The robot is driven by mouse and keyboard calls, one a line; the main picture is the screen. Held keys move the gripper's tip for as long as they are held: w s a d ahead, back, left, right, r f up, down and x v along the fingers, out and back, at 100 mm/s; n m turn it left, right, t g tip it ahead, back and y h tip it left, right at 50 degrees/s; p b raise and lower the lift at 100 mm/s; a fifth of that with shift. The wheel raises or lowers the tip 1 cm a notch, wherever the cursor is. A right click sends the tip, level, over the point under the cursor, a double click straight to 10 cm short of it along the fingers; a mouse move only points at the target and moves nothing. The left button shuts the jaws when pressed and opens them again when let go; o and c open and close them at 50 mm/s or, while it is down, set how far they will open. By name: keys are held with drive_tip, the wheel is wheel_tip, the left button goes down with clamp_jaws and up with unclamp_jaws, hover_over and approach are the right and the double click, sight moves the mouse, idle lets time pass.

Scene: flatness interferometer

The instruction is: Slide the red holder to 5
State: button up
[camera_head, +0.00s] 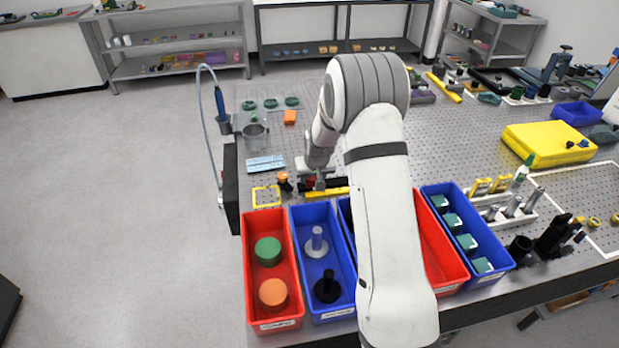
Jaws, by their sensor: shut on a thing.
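My arm reaches over the perforated table, and my gripper (319,182) is down at a short dark rail (340,183) near the table's front left. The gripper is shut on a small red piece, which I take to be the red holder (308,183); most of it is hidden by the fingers. A yellow strip (327,193) runs along the front of the rail. Any number marks, including 5, are too small to read, so I cannot tell where the holder stands on the scale.
An orange-topped part (284,181) stands just left of the rail. A red bin (248,262) and a blue bin (296,250) line the front edge. A metal cup (255,137) and a light blue box (265,164) are behind left.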

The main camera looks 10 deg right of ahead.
drive_tip(key=shift+c, duration=1.3)
drive_tip(key=shift+d+f+b, duration=0.15)
drive_tip(key=shift+d+b, duration=0.75)
drive_tip(key=shift+d, duration=0.7)
drive_tip(key=o, duration=1.3)
drive_tip(key=shift+b+v, duration=0.95)
drive_tip(key=shift+v, duration=3.1)
